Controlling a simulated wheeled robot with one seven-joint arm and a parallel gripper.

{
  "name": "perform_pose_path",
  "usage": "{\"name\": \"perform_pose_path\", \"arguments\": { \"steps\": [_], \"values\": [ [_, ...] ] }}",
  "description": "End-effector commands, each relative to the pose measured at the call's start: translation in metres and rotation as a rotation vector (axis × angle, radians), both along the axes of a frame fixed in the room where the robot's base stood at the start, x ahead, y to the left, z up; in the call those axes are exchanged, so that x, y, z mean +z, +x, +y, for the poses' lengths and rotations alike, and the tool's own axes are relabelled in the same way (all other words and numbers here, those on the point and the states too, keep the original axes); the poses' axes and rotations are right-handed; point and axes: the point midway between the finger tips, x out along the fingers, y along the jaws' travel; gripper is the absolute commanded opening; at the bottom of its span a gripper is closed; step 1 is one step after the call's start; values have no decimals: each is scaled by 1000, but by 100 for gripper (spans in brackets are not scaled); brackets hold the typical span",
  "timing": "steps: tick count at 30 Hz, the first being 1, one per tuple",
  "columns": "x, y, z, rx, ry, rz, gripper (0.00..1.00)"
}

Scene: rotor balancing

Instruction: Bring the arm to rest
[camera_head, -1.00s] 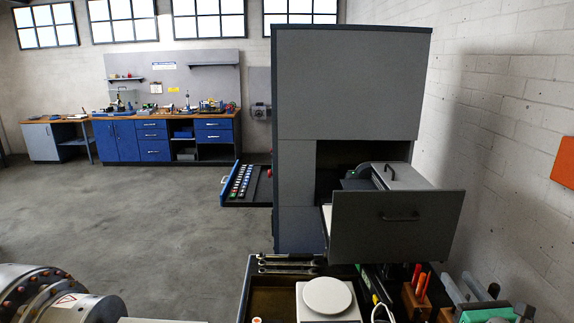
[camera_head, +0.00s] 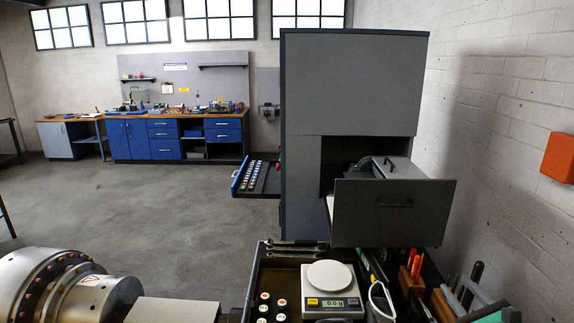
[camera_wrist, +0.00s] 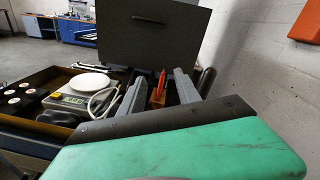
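My gripper (camera_head: 466,290) is at the lower right in the head view, partly cut off by the frame. In the wrist view its two grey fingers (camera_wrist: 158,90) stand apart with nothing held between them. A green body and a dark plate show at the bottom there. Red-handled tools in a wooden block (camera_wrist: 157,98) appear beyond the gap between the fingers. My arm is mostly out of view.
A scale (camera_head: 331,304) reading 0.0 g stands in a tray beside several white-capped bottles (camera_head: 264,309). A grey cabinet (camera_head: 350,85) has an open drawer (camera_head: 395,220) above the tools. A metal rotor machine (camera_head: 60,285) is at lower left. Open floor lies beyond.

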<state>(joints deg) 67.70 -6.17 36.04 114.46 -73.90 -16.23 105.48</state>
Motion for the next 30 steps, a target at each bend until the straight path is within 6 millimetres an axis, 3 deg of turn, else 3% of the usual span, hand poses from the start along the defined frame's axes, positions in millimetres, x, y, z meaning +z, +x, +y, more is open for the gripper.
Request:
{"name": "perform_pose_path", "arguments": {
  "steps": [5, 8, 10, 15, 18, 22, 25, 27, 30],
  "values": [
    [-35, -3, 13, 98, -300, 117, 39],
    [-70, -13, 21, 188, -506, 221, 39],
    [-104, -26, 28, 283, -656, 311, 39],
    [-182, -82, 43, 600, -983, 521, 39],
    [-210, -123, 48, 799, -1113, 612, 39],
    [-230, -178, 55, 1076, -1236, 699, 39],
    [-234, -216, 68, 1324, -1311, 747, 39],
    [-231, -234, 79, 1469, -1350, 781, 39],
    [-221, -241, 90, 1569, -1396, 844, 39]
  ]
}}
